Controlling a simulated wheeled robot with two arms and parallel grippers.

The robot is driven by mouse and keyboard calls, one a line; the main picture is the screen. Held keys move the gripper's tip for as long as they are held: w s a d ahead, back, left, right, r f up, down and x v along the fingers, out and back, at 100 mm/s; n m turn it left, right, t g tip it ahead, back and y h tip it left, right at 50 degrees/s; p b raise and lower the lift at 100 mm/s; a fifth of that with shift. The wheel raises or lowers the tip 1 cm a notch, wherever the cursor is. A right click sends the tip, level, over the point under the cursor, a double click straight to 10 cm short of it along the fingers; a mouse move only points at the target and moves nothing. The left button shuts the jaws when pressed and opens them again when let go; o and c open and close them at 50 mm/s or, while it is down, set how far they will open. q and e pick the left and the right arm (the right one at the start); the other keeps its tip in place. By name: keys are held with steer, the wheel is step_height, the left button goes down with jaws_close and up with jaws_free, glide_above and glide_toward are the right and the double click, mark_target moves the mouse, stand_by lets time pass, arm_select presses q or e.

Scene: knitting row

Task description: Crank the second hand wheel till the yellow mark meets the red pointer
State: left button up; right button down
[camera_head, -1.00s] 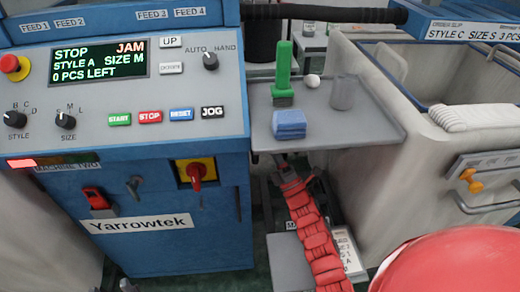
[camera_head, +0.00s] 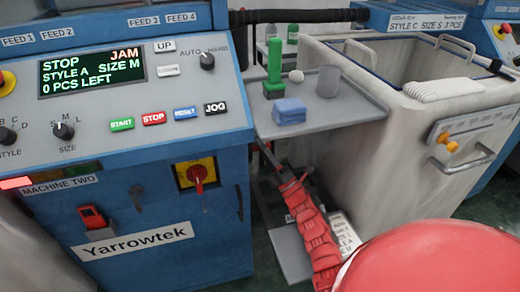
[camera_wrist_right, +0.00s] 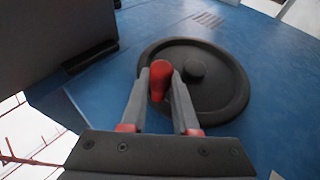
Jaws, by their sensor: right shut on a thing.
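In the right wrist view, a black hand wheel (camera_wrist_right: 222,92) with a round hub sits on a blue machine side. My right gripper (camera_wrist_right: 161,70) is shut on the wheel's red crank knob (camera_wrist_right: 159,84), at the left part of the rim. Neither the yellow mark nor the red pointer can be made out. In the head view, my red-sleeved right arm (camera_head: 312,232) reaches up beneath the grey shelf beside machine two. The hand wheel is hidden there. My left gripper is not in view.
Machine two's panel (camera_head: 120,105) reads STOP, JAM, 0 PCS LEFT. The grey shelf (camera_head: 345,112) holds a green tool (camera_head: 273,66), a folded blue cloth (camera_head: 289,111) and a grey cup (camera_head: 328,81). A pale bin (camera_head: 385,150) stands close on the right.

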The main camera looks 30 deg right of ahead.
steer(key=shift+d+f+h, duration=0.1)
steer(key=shift+h, duration=0.2)
steer(key=c, duration=1.1)
jaws_free()
steer(key=o, duration=0.4)
steer(key=shift+w+f, duration=0.15)
steer(key=shift+w, duration=0.1)
steer(key=r, duration=0.1)
steer(key=r+p, duration=0.1)
steer(key=r, duration=0.2)
steer(key=shift+s+a, duration=0.2)
steer(key=shift+s, duration=0.1)
steer(key=s+a, duration=0.2)
steer(key=s, duration=0.2)
steer(key=s+a+p, duration=0.1)
steer(key=s+a, duration=0.2)
steer(key=s, duration=0.2)
steer(key=s+a+r+p, duration=0.1)
steer(key=s+a, duration=0.2)
steer(key=s, duration=0.1)
steer(key=shift+s+r, duration=0.1)
steer(key=shift+s, duration=0.1)
steer(key=shift+d, duration=0.1)
